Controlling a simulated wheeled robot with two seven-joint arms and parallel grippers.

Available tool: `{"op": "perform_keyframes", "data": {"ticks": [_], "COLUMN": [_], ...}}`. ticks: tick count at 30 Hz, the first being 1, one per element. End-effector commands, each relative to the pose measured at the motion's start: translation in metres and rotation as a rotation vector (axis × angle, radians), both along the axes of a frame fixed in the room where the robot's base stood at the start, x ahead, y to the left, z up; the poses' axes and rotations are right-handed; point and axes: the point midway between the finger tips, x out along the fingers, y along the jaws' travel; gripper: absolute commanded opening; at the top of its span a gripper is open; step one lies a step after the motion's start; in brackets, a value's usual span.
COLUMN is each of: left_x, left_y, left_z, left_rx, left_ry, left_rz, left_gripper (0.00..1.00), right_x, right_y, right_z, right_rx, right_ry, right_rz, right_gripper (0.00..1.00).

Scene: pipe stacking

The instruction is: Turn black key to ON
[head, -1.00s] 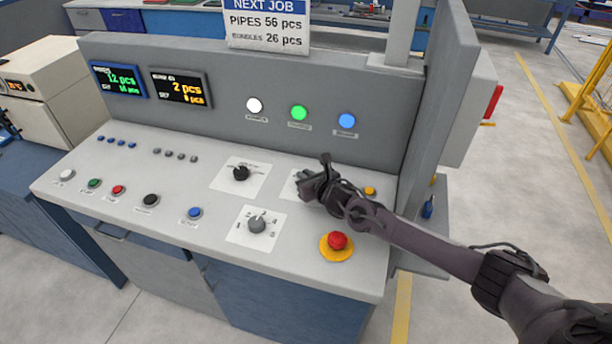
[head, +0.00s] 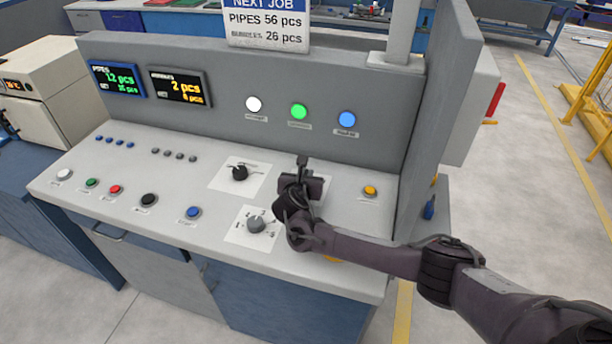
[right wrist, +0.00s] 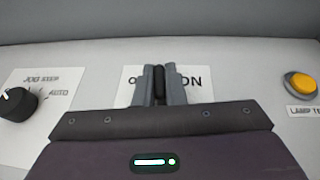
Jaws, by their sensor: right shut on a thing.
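The black key (right wrist: 159,84) shows in the right wrist view as a narrow dark upright piece between my right gripper's fingers. It stands on a white plate (right wrist: 128,90) marked with a partly covered word starting with O on the left and ON on the right. My right gripper (right wrist: 159,76) is shut on the key, one finger on each side. In the head view my right gripper (head: 301,184) is over the right part of the sloped panel and hides the key and most of its plate. My left gripper is not in view.
A black knob (head: 240,173) is left of my right gripper, and a grey knob (head: 256,224) is in front. A yellow button (head: 370,190) is to the right. My arm covers most of the yellow-based red button. A grey upright wall (head: 437,110) bounds the panel's right side.

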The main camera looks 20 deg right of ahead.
Motion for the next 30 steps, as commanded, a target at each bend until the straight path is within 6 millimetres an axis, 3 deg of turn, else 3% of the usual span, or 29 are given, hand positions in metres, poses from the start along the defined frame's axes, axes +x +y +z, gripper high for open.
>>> {"op": "perform_keyframes", "data": {"ticks": [11,21,30], "left_x": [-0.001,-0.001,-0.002], "left_y": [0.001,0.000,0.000], "left_z": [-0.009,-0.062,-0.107], "left_rx": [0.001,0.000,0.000], "left_ry": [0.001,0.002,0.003], "left_rz": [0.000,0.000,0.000], "left_gripper": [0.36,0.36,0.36], "right_x": [0.001,0.001,0.000], "right_y": [0.002,0.001,0.001], "right_z": [-0.001,-0.008,-0.007], "right_rx": [0.000,0.002,0.002], "right_ry": [-0.003,-0.004,0.000], "right_rz": [-0.361,-0.661,-0.823], "right_gripper": [0.00,0.00,0.00]}}
